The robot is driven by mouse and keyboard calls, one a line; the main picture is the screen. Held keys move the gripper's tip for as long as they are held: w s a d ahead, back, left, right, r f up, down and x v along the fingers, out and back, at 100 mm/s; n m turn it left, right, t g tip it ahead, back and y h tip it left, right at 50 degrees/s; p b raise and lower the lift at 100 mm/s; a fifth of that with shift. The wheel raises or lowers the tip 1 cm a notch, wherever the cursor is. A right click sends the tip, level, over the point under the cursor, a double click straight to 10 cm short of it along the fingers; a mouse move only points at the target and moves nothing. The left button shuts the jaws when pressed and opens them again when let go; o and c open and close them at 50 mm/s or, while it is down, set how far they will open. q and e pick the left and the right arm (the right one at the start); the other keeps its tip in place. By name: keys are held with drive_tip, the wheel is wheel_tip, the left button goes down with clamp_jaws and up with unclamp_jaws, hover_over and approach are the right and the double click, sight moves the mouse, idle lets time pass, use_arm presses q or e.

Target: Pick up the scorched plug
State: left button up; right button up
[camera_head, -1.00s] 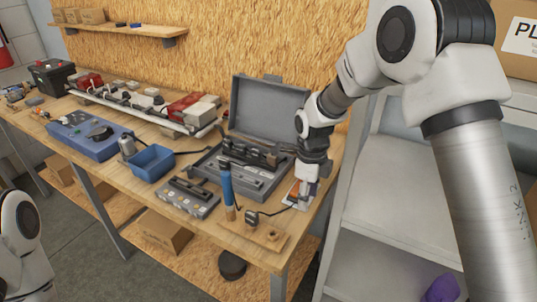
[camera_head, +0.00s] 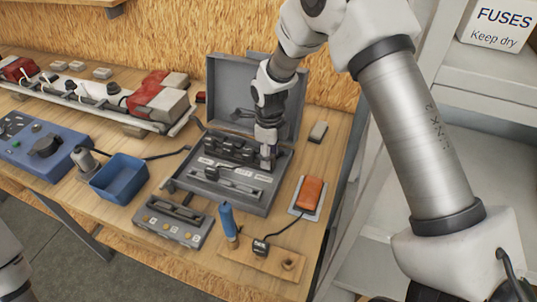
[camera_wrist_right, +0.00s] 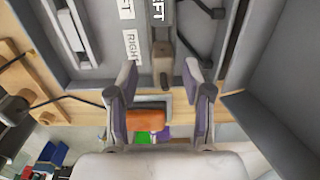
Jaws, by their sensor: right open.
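A black plug (camera_head: 260,246) with a dark cable lies on a small wooden board at the bench front; I cannot make out scorch marks on it. The grey case (camera_head: 236,196) stands open with several dark parts in it. My right gripper (camera_head: 267,160) points down over the right part of the case. In the right wrist view its two fingers (camera_wrist_right: 162,73) are apart, with a narrow brownish upright piece (camera_wrist_right: 163,65) of the case's contents showing between and beyond them. Nothing is held. My left gripper is outside the picture.
An orange block (camera_head: 310,193) on a pale plate lies right of the case. A blue-handled tool (camera_head: 228,220), a grey button box (camera_head: 174,222) and a blue bin (camera_head: 119,178) stand in front and left. The raised case lid (camera_head: 228,96) is close behind my right gripper.

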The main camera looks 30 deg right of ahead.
drive_tip(key=shift+w+f, duration=0.5)
drive_tip(key=shift+f, duration=0.4)
drive_tip(key=shift+s+r, duration=0.15)
drive_tip(key=shift+s, duration=0.1)
drive_tip(key=c, duration=0.3)
drive_tip(key=shift+s+r, duration=0.1)
drive_tip(key=shift+s, duration=0.05)
clamp_jaws()
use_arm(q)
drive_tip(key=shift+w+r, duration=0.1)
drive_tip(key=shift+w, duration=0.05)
use_arm(e)
wheel_tip(320, 180, up, 10)
drive_tip(key=shift+f+b, duration=0.15)
drive_tip(key=shift+b, duration=1.05)
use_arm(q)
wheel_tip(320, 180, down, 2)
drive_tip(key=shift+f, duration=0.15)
